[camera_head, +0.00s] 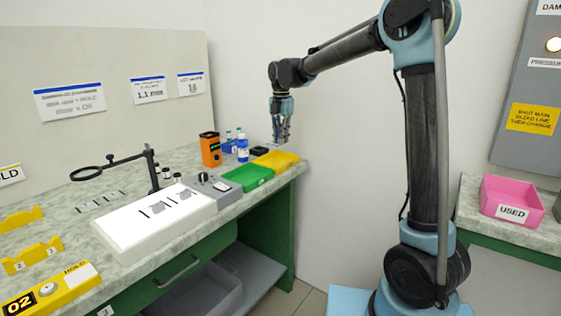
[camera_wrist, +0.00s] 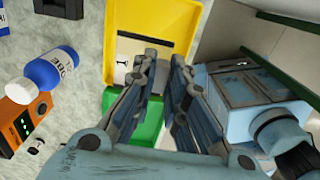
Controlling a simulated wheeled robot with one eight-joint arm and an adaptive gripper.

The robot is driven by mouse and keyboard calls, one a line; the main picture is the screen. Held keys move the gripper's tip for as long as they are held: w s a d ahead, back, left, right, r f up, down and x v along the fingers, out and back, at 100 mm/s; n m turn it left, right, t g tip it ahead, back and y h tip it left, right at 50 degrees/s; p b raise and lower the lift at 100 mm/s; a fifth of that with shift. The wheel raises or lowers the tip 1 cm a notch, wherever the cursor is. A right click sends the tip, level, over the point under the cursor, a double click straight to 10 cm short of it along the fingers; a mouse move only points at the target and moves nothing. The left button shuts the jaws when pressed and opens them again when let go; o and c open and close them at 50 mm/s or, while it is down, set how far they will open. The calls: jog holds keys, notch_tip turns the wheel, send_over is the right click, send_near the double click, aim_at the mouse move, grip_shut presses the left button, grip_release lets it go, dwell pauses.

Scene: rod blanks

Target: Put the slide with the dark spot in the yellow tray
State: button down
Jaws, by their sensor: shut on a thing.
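My gripper (camera_head: 277,138) points down above the far end of the yellow tray (camera_head: 276,160). It is shut on a thin, pale, clear slide (camera_head: 273,147), held above the tray. In the wrist view my gripper (camera_wrist: 164,57) has its fingertips over the yellow tray (camera_wrist: 178,12), and the slide (camera_wrist: 124,62) shows beside the left fingertip with dark marks on it. I cannot tell whether one of these is the dark spot. Several other slides lie on the white light box (camera_head: 130,238).
The green tray (camera_head: 247,178) stands right beside the yellow one. An orange device (camera_head: 210,149), white-capped blue bottles (camera_head: 242,149) and a dark block (camera_head: 259,151) stand close behind. A magnifier on a stand (camera_head: 152,170) is further left. The bench edge is near the trays.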

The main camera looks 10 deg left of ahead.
notch_tip(320, 180, down, 9)
jog(key=shift+r, duration=0.2)
dwell(0.3)
jog(key=c, duration=1.6)
grip_release()
